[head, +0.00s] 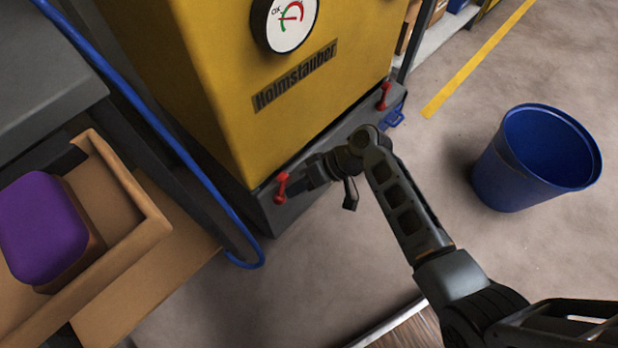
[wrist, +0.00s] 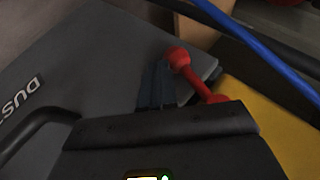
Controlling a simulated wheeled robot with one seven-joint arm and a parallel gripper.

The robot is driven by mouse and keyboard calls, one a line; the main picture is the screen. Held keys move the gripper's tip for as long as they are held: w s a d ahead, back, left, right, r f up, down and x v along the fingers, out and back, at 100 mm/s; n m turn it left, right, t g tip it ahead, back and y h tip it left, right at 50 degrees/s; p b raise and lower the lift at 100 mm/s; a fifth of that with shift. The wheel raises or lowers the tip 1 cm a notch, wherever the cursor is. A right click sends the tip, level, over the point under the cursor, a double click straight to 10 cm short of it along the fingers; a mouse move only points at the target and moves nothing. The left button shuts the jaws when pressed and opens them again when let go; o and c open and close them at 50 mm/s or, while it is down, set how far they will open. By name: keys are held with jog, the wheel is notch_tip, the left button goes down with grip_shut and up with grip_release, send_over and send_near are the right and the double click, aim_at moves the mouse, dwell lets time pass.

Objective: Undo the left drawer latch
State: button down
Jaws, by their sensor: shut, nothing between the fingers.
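The left drawer latch (head: 281,188) is a red lever with a rounded end, at the left end of the grey drawer (head: 340,146) at the foot of the yellow machine. In the wrist view the latch (wrist: 197,79) slants from a red knob to a second red end, partly hidden behind my gripper body. My gripper (head: 303,181) is shut and empty, its fingertips close beside the latch on its right in the head view. In the wrist view the fingertips (wrist: 156,84) lie just left of the latch; whether they touch it I cannot tell.
A second red latch (head: 383,97) is at the drawer's right end. A blue hose (head: 190,160) runs down left of the machine (head: 215,80). A cardboard box (head: 150,222) with a purple object (head: 42,226) stands left. A blue bin (head: 520,165) stands right, with open floor around it.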

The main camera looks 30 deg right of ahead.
jog(key=s+a+r+m+y+b, duration=0.2)
jog(key=a+y, duration=0.4)
jog(key=y, duration=0.1)
jog(key=shift+a+m+y, duration=0.2)
jog(key=shift+m+y, duration=0.2)
dwell(0.3)
jog(key=shift+s+a+r, duration=0.1)
dwell(0.4)
dwell(0.3)
